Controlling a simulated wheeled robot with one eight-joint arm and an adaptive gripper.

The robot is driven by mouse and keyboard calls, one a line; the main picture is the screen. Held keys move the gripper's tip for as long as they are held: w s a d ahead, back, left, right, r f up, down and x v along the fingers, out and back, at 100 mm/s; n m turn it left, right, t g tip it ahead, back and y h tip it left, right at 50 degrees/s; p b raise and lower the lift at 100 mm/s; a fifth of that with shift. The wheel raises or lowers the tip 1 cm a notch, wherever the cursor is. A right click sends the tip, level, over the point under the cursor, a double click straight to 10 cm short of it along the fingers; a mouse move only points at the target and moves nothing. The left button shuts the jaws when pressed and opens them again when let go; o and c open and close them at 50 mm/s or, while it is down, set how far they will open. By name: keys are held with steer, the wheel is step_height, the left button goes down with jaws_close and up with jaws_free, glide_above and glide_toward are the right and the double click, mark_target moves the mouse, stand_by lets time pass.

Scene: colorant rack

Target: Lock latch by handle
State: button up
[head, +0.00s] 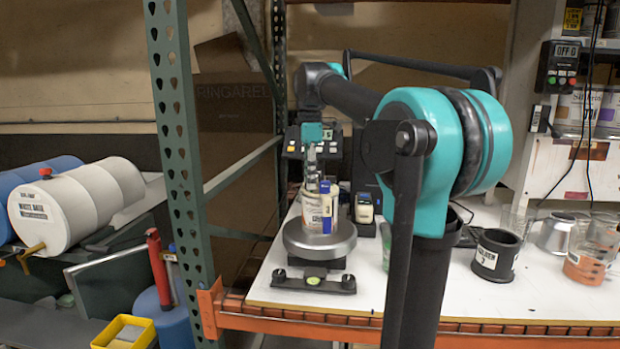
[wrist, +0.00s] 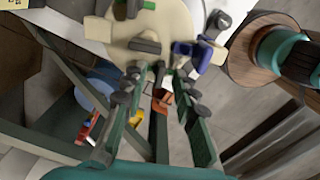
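A cream container (head: 318,208) with a printed label stands upright on a round metal scale plate (head: 320,246). In the wrist view its cream round top (wrist: 150,22) carries dark bars and fittings. A blue piece (wrist: 203,55) with cream ends sits at its right edge and may be the latch handle; a small blue part (head: 325,187) also shows on the container in the head view. My gripper (wrist: 155,80) has its two green fingers apart, with empty space between them. It hangs just above the container. Whether a fingertip touches it, and the latch's position, I cannot tell.
A green perforated rack post (head: 177,140) and orange beam (head: 420,322) bound the white bench (head: 470,285). A black holder (head: 496,256) and beakers (head: 590,262) stand right. White drums (head: 65,205) lie left. A wooden-faced round object (wrist: 255,55) is at the right in the wrist view.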

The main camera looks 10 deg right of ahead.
jaws_close()
steer(key=shift+m, duration=0.5)
steer(key=m, duration=1.2)
steer(key=shift+m, duration=1.8)
